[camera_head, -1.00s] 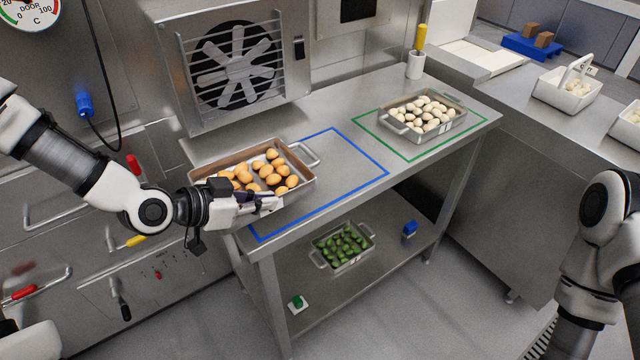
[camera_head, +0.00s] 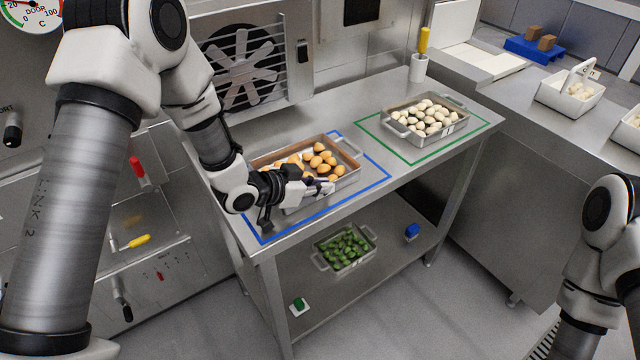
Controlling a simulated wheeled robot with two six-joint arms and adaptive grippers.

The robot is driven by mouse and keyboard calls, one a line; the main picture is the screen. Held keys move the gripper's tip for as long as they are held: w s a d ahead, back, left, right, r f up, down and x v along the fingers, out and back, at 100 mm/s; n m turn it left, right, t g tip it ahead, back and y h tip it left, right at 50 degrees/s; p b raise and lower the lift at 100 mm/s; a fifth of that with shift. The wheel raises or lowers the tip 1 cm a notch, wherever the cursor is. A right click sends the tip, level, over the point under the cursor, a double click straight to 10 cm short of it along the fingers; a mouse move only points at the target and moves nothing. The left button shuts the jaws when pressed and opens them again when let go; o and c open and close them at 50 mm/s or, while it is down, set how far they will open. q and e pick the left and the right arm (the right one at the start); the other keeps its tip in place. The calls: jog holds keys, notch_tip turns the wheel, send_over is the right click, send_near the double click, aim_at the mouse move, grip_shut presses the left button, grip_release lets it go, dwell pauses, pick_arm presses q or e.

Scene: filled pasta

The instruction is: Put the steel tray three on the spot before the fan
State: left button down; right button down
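A steel tray (camera_head: 350,181) of brown rounded pieces is on the steel table in front of the fan (camera_head: 240,65). It overlaps the blue outlined spot (camera_head: 372,187), its right end inside the outline; its left end is hidden behind my arm. My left gripper (camera_head: 322,186) is against the tray's front side. I cannot tell whether its fingers are closed on the wall, or whether the tray is lifted slightly. A second steel tray (camera_head: 398,130) with pale pieces sits in the green outline. A third (camera_head: 345,270) with green pieces sits on the lower shelf. Tray numbers are unreadable.
A white cup (camera_head: 418,68) with a yellow-handled tool stands at the table's back right. A blue block (camera_head: 412,231) and a green button (camera_head: 299,304) are on the lower shelf. White baskets (camera_head: 568,100) stand on the right counter. The tabletop between the outlines is clear.

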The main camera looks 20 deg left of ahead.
pick_arm(q)
jog(key=c, duration=1.8)
grip_release()
jog(key=shift+s, duration=0.1)
jog(key=o, duration=0.5)
jog(key=shift+r, duration=0.1)
jog(key=shift+s+a+r, duration=0.2)
jog(key=shift+s+a, duration=0.05)
jog(key=v, duration=1.1)
jog(key=shift+s, duration=0.15)
